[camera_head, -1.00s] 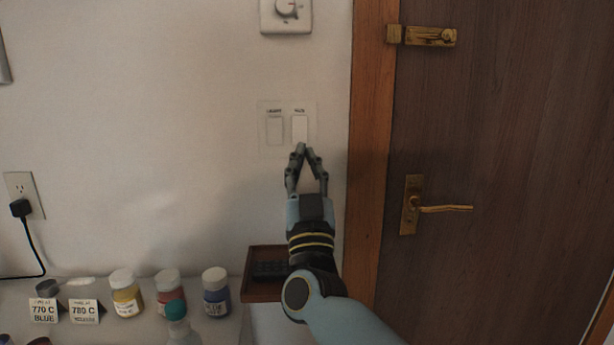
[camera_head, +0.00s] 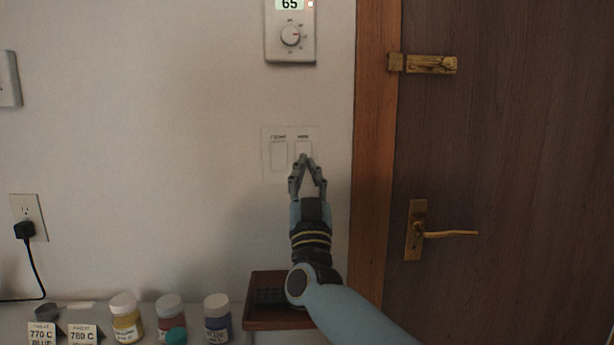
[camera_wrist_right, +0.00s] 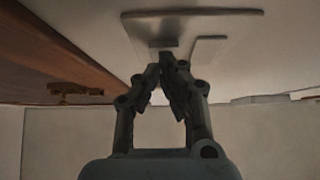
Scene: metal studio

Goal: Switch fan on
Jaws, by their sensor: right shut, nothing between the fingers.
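A white wall plate (camera_head: 291,175) carries two rocker switches side by side, with small labels above. The left rocker is the light switch (camera_head: 279,156). The right rocker is the fan switch (camera_head: 303,147), its lower part covered by my fingertips. My right gripper (camera_head: 305,158) is shut and empty, pointing up at the fan switch's lower part. In the right wrist view the shut fingertips (camera_wrist_right: 167,60) lie at or very close to one rocker; I cannot tell whether they touch. My left gripper is not in view.
A thermostat (camera_head: 290,35) reading 65 is above the plate. A door (camera_head: 500,150) with brass handle (camera_head: 440,234) and bolt (camera_head: 430,64) is at right. A small wooden tray (camera_head: 262,323) is below my arm. Jars (camera_head: 125,318) and label cards stand on a lower-left shelf.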

